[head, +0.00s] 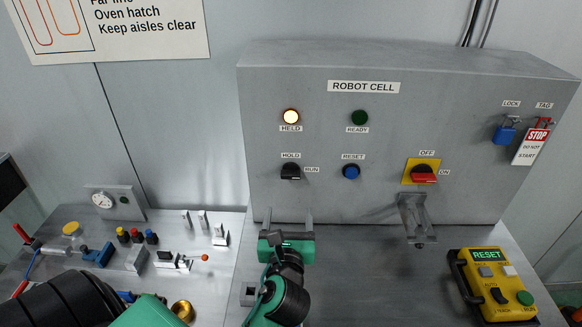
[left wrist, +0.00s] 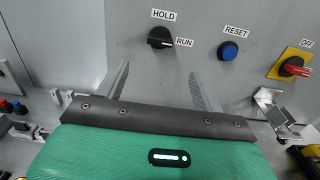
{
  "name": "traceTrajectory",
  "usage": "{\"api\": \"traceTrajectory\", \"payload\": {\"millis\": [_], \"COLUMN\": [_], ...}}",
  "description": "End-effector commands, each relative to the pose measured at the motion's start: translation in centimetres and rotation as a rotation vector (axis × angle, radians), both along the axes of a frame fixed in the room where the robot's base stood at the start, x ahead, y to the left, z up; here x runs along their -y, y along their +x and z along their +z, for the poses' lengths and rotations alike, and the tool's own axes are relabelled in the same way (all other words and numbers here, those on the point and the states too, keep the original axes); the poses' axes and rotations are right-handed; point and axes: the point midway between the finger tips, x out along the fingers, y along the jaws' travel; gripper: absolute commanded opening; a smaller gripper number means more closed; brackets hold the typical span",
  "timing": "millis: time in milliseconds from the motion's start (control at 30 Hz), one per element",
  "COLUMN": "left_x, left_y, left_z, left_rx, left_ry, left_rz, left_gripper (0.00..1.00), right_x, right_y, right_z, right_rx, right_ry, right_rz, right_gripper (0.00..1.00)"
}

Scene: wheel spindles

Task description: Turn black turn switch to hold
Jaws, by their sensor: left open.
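The black turn switch (head: 290,171) is on the front of the grey ROBOT CELL box, with HOLD printed above it and RUN to its right. In the left wrist view the switch (left wrist: 160,38) shows a pale mark on its knob toward RUN. My left gripper (head: 289,217) is below the switch, fingers pointing up at the panel, apart from it. In the left wrist view its two fingers (left wrist: 159,75) are spread wide with nothing between them, and the switch is ahead between and beyond them. My right gripper is not in view.
A blue RESET button (head: 351,172) and a red OFF/ON handle (head: 423,174) are to the right. A metal bracket (head: 413,212) juts out below that handle. A yellow pendant (head: 494,286) lies at right.

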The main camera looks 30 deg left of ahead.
Motion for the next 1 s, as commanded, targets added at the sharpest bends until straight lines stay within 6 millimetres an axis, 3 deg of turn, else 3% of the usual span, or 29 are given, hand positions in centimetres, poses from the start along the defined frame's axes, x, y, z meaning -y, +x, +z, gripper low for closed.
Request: {"api": "traceTrajectory", "payload": {"millis": [133,400,700,1000], "left_x": [-0.7,-3.6,-6.4,-7.2], "left_y": [1.2,5.9,10.4,11.7], "left_z": [0.3,0.5,0.2,0.0], "left_rx": [0.000,0.000,-0.002,-0.001], "left_ry": [0.006,0.004,0.003,0.002], "left_rz": [0.002,0.002,0.001,0.001], "left_gripper": [0.69,0.69,0.69,0.69], "right_x": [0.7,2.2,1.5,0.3], "right_y": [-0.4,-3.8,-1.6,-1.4], "right_z": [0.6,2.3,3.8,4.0], "right_rx": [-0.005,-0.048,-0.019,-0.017], "right_ry": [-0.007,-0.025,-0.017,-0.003], "right_rz": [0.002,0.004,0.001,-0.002], "right_gripper": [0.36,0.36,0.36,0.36]}}
